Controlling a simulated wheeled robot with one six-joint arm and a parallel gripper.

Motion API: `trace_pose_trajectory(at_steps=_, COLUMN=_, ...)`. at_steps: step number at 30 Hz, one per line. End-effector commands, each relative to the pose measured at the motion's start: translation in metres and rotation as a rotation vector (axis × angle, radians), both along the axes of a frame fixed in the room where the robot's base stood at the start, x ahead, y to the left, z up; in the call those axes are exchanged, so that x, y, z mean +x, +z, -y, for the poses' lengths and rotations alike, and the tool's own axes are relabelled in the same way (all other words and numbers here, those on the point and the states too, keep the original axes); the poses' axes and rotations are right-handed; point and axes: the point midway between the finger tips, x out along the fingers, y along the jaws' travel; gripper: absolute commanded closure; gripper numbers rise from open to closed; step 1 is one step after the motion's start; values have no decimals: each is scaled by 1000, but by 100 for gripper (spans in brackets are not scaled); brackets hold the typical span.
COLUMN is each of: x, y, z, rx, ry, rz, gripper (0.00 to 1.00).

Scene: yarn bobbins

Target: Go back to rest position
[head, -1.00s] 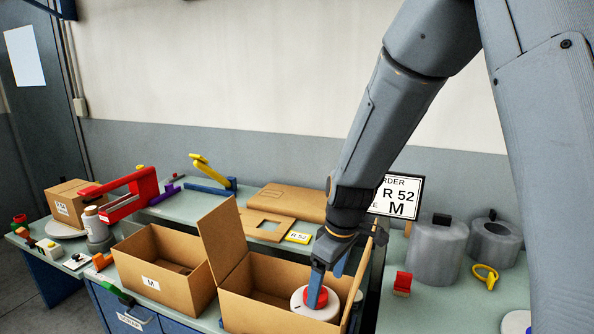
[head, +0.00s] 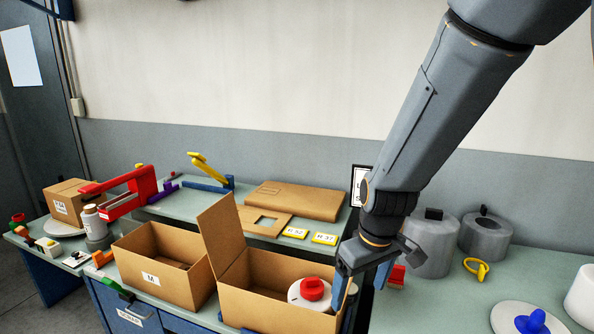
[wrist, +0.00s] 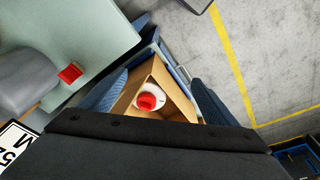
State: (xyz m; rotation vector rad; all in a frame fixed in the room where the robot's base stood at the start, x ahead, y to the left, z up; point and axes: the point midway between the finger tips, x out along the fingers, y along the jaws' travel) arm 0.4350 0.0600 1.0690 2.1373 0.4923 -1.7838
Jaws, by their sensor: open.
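My gripper (head: 364,292) is open and empty, pointing down by the right end of an open cardboard box (head: 262,306). A white bobbin with a red top (head: 312,290) sits in the right part of that box, to the left of my gripper and apart from it. In the wrist view the open fingers (wrist: 162,96) frame the box (wrist: 178,104) and the red-topped bobbin (wrist: 148,101) beyond them. My forearm hides most of the order sign (head: 359,186).
Another open box (head: 145,280), marked M, stands to the left. Yellow cards (head: 295,233) lie behind the box.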

Motion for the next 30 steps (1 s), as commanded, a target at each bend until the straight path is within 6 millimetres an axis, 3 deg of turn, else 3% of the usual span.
trace_pose_trajectory(at_steps=11, x=-61, y=14, z=59, rx=30, ry=-451, rz=51, gripper=17)
trace_pose_trajectory(at_steps=30, x=-63, y=-96, z=59, rx=4, ry=-467, rz=-69, gripper=17)
